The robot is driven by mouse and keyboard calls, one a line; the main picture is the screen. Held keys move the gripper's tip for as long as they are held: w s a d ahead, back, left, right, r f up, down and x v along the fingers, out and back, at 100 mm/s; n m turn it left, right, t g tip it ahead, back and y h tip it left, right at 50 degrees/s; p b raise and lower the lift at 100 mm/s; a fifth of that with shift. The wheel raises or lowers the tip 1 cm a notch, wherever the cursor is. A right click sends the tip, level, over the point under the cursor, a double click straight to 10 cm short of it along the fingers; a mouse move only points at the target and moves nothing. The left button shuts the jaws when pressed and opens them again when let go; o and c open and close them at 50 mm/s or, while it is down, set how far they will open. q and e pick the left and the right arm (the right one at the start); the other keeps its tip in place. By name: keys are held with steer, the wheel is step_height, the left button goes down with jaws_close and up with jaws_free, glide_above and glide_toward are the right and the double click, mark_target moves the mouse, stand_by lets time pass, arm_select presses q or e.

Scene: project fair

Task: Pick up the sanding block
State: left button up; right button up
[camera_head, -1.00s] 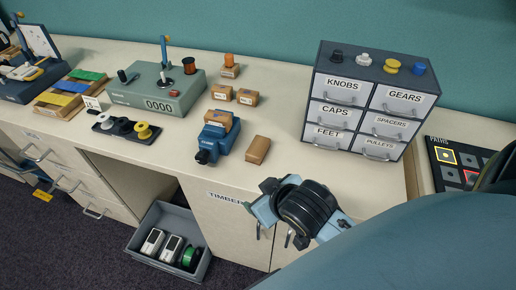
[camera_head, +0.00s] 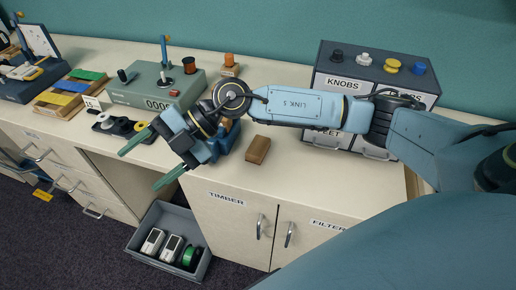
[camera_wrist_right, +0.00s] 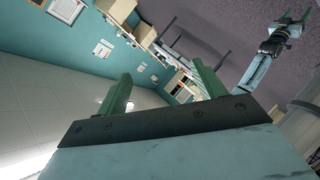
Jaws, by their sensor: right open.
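A brown block (camera_head: 257,150), which looks like the sanding block, lies on the beige worktop in the head view. My right gripper (camera_head: 152,161) is open and empty. It hangs to the left of the block, over the worktop's front edge, with its fingers pointing left and down. Its fingers also show in the wrist view (camera_wrist_right: 165,86), with nothing between them. The right wrist covers most of a blue tool (camera_head: 229,140) on the worktop. A small arm end, apparently my left gripper (camera_wrist_right: 290,22), shows in the wrist view, too small to judge.
A drawer cabinet (camera_head: 430,88) stands behind my right arm. A grey counter box (camera_head: 133,93) and a dark tray of spools (camera_head: 105,128) are at the left. A grey bin (camera_head: 148,268) with devices stands on the floor.

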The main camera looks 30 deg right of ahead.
steer(key=w+d+f+h, duration=0.2)
steer(key=d+h, duration=0.1)
steer(key=d, duration=0.3)
steer(key=w+d+f+h, duration=0.2)
steer(key=d+h, duration=0.2)
steer(key=d, duration=0.1)
steer(key=m+h, duration=0.4)
steer(key=h, duration=0.2)
glide_above(257, 147)
steer(key=shift+h, duration=0.3)
steer(key=f, duration=0.4)
steer(key=d+f, duration=0.1)
steer(key=f, duration=0.1)
steer(key=shift+w+f, duration=0.3)
steer(key=shift+f, duration=0.05)
steer(key=shift+s+a+f, duration=0.1)
steer(key=shift+a+f, duration=0.05)
steer(key=shift+f, duration=0.8)
steer(key=shift+s+a+f, duration=0.1)
steer(key=shift+f, duration=0.9)
steer(key=shift+s+a+f, duration=0.1)
steer(key=shift+a+f, duration=0.05)
steer(key=shift+f, duration=0.8)
steer(key=c, duration=1.1)
